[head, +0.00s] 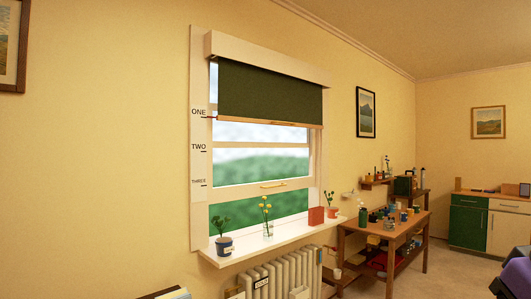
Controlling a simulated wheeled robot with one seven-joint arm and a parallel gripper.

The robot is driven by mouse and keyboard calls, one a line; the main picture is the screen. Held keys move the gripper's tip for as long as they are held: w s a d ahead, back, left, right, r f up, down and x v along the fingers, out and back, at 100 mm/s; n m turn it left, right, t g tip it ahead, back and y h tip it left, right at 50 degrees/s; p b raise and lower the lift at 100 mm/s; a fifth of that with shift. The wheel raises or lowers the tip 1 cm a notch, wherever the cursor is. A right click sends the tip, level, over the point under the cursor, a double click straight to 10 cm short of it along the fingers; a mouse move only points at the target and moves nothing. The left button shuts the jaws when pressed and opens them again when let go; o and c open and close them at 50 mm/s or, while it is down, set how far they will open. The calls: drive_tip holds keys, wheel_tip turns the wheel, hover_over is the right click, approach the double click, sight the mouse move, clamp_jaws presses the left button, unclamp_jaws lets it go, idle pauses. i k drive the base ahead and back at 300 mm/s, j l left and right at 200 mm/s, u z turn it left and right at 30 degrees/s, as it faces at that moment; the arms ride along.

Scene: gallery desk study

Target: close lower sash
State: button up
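The window's lower sash (235,190) is raised. Its pale bottom rail carries a brass-coloured handle (273,184) near the middle. Below the rail an open gap shows green outdoors, down to the white sill (285,236). A dark green blind (270,92) covers the upper part of the window. A scale marked ONE, TWO and THREE (199,147) runs down the left frame, with a red marker near ONE. My gripper is not in view.
On the sill stand a plant in a blue pot (224,245), a glass of yellow flowers (267,229), a red box (316,216) and another potted plant (332,211). A radiator (285,281) is below. A cluttered wooden table (391,233) stands to the right.

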sight(223, 194)
drive_tip(key=i+u, duration=0.1)
drive_tip(key=i, duration=0.4)
drive_tip(key=i+l, duration=0.15)
drive_tip(key=i, duration=0.4)
drive_tip(key=i+l+u, duration=0.15)
drive_tip(key=i, duration=0.35)
drive_tip(key=i+l, duration=0.1)
drive_tip(key=i, duration=0.4)
drive_tip(key=i+l+u, duration=0.15)
drive_tip(key=i, duration=0.4)
drive_tip(key=i+l+u, duration=0.1)
drive_tip(key=i, duration=0.4)
drive_tip(key=i+l, duration=0.35)
drive_tip(key=i, duration=0.15)
drive_tip(key=i+l+u, duration=0.15)
drive_tip(key=i, duration=0.3)
drive_tip(key=l, duration=0.1)
